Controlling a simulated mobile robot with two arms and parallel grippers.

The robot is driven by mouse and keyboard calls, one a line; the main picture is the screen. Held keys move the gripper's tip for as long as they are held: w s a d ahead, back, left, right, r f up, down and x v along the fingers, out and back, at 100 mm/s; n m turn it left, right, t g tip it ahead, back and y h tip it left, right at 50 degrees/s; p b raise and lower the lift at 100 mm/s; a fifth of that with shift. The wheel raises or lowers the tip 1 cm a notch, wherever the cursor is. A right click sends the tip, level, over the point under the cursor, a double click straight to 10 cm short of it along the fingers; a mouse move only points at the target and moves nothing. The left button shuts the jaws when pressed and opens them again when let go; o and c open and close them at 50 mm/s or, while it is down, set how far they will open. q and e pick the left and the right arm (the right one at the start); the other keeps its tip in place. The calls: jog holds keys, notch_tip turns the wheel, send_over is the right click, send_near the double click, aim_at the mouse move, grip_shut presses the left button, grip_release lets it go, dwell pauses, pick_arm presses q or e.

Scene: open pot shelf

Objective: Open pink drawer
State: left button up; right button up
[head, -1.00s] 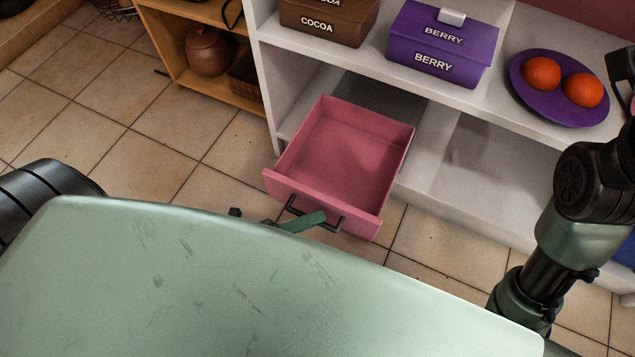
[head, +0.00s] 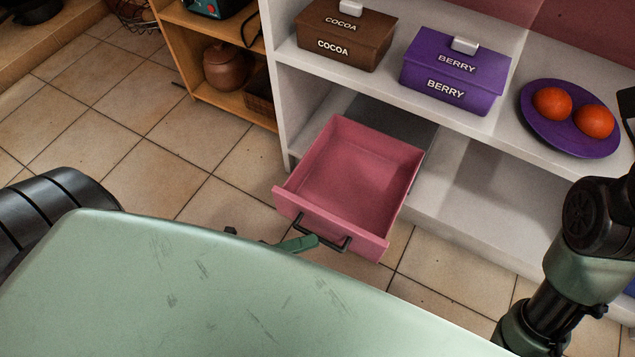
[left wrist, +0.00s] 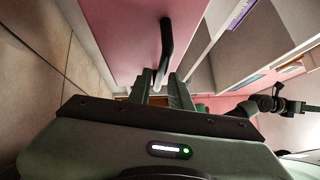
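The pink drawer (head: 355,170) stands pulled well out from the lower level of the white shelf and looks empty inside. Its dark bar handle (head: 322,237) is on the front face. My left gripper (head: 303,243) is at the handle, its green finger just in front of the bar; most of that arm is hidden behind my pale green body. In the left wrist view the gripper (left wrist: 162,93) has its fingers apart, with the handle (left wrist: 166,45) running in line with the gap between them. I see no firm grip. My right arm is at the right edge; its gripper is not visible.
On the white shelf top (head: 400,92) stand a brown cocoa box (head: 345,38), a purple berry box (head: 455,75) and a purple plate (head: 545,128) with two oranges. A wooden shelf with a brown pot (head: 228,68) is at left. Tiled floor (head: 150,165) lies open in front.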

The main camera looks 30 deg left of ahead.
pick_arm(q)
jog(key=shift+p+v, duration=0.35)
jog(key=shift+v, duration=2)
